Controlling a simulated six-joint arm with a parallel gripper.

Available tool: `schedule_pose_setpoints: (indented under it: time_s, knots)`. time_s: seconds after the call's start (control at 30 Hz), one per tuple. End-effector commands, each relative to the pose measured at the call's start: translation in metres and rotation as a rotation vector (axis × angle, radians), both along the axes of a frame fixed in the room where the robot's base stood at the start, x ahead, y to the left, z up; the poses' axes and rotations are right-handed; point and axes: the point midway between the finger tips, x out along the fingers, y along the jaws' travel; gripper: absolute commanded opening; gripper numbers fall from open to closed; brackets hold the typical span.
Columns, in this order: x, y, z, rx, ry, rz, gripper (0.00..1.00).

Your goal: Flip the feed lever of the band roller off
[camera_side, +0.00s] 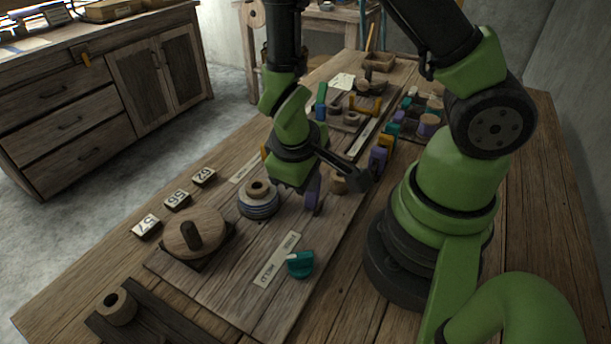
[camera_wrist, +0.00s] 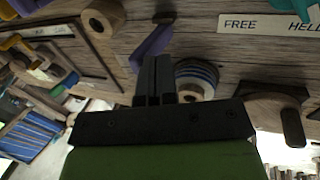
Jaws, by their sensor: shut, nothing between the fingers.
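My gripper (camera_wrist: 153,65) is shut and empty in the wrist view, its dark fingers side by side. A purple lever (camera_wrist: 152,44) lies just past the fingertips; I cannot tell whether they touch. In the side view the purple lever (camera_side: 313,192) stands beside my green wrist, which hides part of it and my fingertips. A spool with blue and white bands (camera_side: 258,200) stands to its left; it also shows right of my fingers in the wrist view (camera_wrist: 197,76). I cannot read a label naming the band roller's feed lever.
A teal knob (camera_side: 300,264) sits by a lettered strip (camera_side: 277,258); the strip reads FREE and a partly cut word in the wrist view (camera_wrist: 265,26). A round wooden knob (camera_side: 195,233), numbered blocks (camera_side: 178,199) and a wooden cylinder (camera_wrist: 103,18) are nearby. More coloured levers crowd the board's far end.

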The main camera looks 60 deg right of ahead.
Motion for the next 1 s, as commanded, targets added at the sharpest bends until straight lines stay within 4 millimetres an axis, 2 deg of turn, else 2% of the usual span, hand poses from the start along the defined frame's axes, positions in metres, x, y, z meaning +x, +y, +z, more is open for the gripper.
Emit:
schedule_pose_setpoints:
  time_s: [0.3, 0.67, 1.0]
  knots:
    - [0.000, -0.021, 0.001, -0.001, -0.001, -0.002, 0.00]
    - [0.000, -0.020, 0.001, -0.004, -0.001, -0.002, 0.00]
    - [0.000, -0.006, -0.001, -0.003, 0.000, 0.001, 0.00]
